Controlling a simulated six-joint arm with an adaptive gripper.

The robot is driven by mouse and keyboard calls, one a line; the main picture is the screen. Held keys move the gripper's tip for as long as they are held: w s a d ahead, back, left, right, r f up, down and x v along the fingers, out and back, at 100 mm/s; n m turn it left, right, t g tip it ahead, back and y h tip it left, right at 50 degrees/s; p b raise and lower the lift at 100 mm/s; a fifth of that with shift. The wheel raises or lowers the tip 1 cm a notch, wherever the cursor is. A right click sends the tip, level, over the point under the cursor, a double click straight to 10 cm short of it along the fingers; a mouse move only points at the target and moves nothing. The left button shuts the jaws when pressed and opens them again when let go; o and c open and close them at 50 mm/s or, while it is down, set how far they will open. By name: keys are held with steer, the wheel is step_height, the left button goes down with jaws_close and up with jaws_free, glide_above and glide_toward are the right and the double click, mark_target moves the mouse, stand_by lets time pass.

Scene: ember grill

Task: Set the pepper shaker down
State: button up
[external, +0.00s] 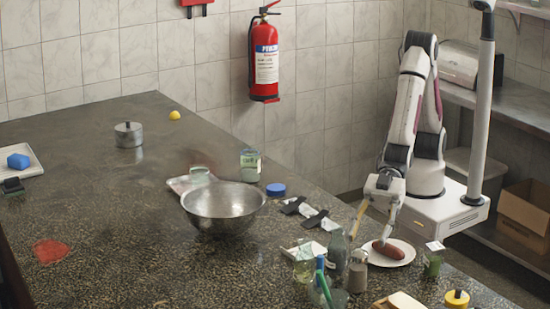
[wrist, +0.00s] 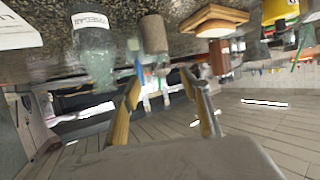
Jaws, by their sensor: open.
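A small grey-brown shaker-like container (external: 357,272), which I take for the pepper shaker, stands upright on the dark speckled counter, just left of the white plate. It also appears as a grey-brown cylinder (wrist: 154,35) in the wrist view, beyond my fingertips and beside the vinegar bottle (wrist: 92,45). My gripper (external: 368,240) is open, with its fingers spread near the left side of the plate. In the wrist view my gripper (wrist: 160,76) has nothing between its fingers and is apart from the shaker. Any label on the shaker is too small to read.
A sausage (external: 388,250) lies on the white plate (external: 408,262) beside my gripper. A bottle (external: 337,251), a cup with utensils (external: 326,294) and a green jar (external: 432,263) crowd the area. A metal bowl (external: 223,207) stands farther left. The counter's left front is mostly clear.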

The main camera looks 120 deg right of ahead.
steer(key=shift+v, duration=2.4)
steer(key=s+d+r+m+g+h, duration=0.1)
steer(key=s+d+r+h, duration=0.15)
steer(key=d, duration=0.45)
steer(key=s+d+r+m+h, duration=0.1)
steer(key=s+d, duration=0.2)
steer(key=d, duration=0.4)
steer(key=s+d+r+m+g+h, duration=0.1)
steer(key=s+d+r+m+h, duration=0.15)
steer(key=d, duration=0.55)
steer(key=s+d+g, duration=0.1)
steer(key=s+d, duration=0.2)
steer(key=s, duration=0.4)
steer(key=s+d+m+g+h, duration=0.1)
steer(key=s+d, duration=0.3)
steer(key=s, duration=0.2)
steer(key=s+d+f+m+g, duration=0.1)
steer(key=s+d, duration=0.3)
steer(key=s, duration=0.3)
steer(key=shift+s+g+h, duration=0.3)
steer(key=shift+s, duration=0.05)
steer(key=shift+d, duration=0.1)
